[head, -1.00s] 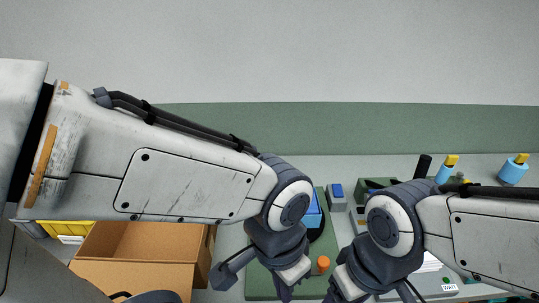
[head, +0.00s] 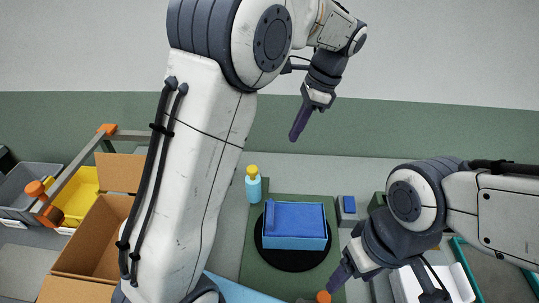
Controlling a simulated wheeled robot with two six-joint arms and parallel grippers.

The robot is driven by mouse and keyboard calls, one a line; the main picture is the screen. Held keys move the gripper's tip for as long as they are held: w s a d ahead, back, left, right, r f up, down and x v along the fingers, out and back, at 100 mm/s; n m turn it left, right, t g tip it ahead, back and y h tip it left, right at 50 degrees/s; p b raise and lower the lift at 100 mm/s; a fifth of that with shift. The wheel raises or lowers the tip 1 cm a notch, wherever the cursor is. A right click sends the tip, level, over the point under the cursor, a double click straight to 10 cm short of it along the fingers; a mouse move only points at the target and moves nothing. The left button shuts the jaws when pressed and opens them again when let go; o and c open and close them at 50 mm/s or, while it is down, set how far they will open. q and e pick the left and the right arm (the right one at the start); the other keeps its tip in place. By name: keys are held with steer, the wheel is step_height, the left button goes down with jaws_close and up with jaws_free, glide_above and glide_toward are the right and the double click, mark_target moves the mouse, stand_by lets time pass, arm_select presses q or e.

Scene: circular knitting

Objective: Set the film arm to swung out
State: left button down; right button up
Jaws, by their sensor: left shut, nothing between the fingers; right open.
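A grey bar with orange ends (head: 66,182) reaches over the boxes at the left; it looks like the film arm. A round orange knob (head: 36,189) sits at its near end. My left gripper (head: 300,120) is raised in front of the back wall, shut and empty, far to the right of the bar. My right gripper (head: 338,278) is low at the front of the green plate, close to an orange cap (head: 323,296). It is open, with its fingers seen nearly edge-on; whether it touches the cap cannot be told.
A blue box (head: 295,243) sits on a black disc (head: 291,259) on the green plate (head: 255,222). A light-blue bottle with a yellow top (head: 253,185) stands behind it. A cardboard box (head: 85,245), a yellow bin (head: 80,185) and a grey bin (head: 22,185) are at the left.

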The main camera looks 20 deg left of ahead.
arm_select(q)
steer(key=shift+d, duration=0.1)
steer(key=p, duration=0.2)
glide_toward(255, 175)
step_height(255, 175, down, 5)
steer(key=w+d, duration=0.3)
steer(key=shift+s+a+f+p, duration=0.25)
steer(key=shift+s+a, duration=0.1)
steer(key=shift+a, duration=0.3)
steer(key=shift+s+a+f+p, duration=0.2)
steer(key=shift+s+a+f, duration=0.1)
steer(key=shift+a, duration=0.3)
steer(key=shift+s+a+f+p, duration=0.2)
steer(key=shift+s+a, duration=0.15)
steer(key=shift+a, duration=0.3)
arm_select(e)
steer(key=shift+r, duration=1.65)
